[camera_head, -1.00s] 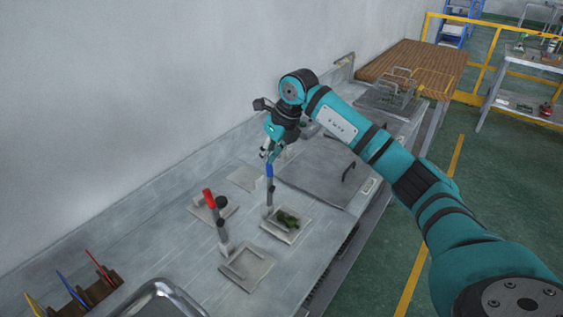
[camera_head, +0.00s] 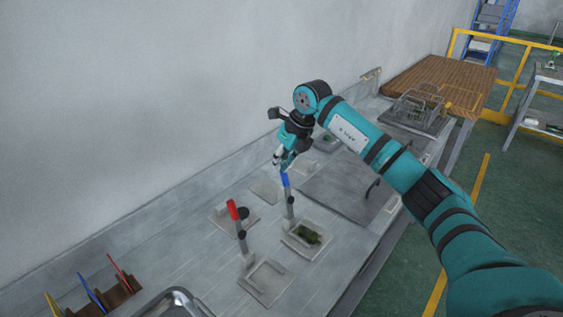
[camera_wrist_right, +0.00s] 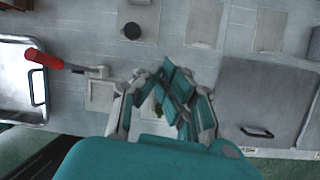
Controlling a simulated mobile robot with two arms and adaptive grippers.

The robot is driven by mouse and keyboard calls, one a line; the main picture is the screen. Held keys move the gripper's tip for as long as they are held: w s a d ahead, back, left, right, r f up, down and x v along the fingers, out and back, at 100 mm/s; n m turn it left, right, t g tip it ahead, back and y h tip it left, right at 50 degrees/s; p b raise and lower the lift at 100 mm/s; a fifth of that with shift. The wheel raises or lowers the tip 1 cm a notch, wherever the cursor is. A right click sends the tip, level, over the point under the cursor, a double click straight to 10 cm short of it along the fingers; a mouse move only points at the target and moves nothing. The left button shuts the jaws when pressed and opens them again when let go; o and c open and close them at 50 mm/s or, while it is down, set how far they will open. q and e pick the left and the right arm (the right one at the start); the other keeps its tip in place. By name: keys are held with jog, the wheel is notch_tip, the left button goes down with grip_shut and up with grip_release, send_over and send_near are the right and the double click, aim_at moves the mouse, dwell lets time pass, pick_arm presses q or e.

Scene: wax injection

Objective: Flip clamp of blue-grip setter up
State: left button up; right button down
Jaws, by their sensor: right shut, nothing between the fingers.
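The blue-grip setter (camera_head: 290,207) stands on the grey bench with its handle upright, the blue grip (camera_head: 285,181) at the top. Its pale base plate (camera_head: 321,252) holds a dark green piece (camera_head: 308,235). My right gripper (camera_head: 286,163) is shut and empty, its fingertips just above the blue grip; I cannot tell whether they touch. In the wrist view my right gripper (camera_wrist_right: 165,90) covers most of this setter, and only a bit of the green piece shows between the fingers. My left gripper is not in view.
A red-grip setter (camera_head: 233,210) stands close by on the left, its handle upright, with an empty plate (camera_head: 266,283). A grey lid with a handle (camera_head: 345,188) lies to the right. A rack of coloured tools (camera_head: 105,297) and a metal tray (camera_head: 178,303) are at lower left.

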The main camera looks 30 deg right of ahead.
jog(key=v, duration=1.2)
dwell(0.3)
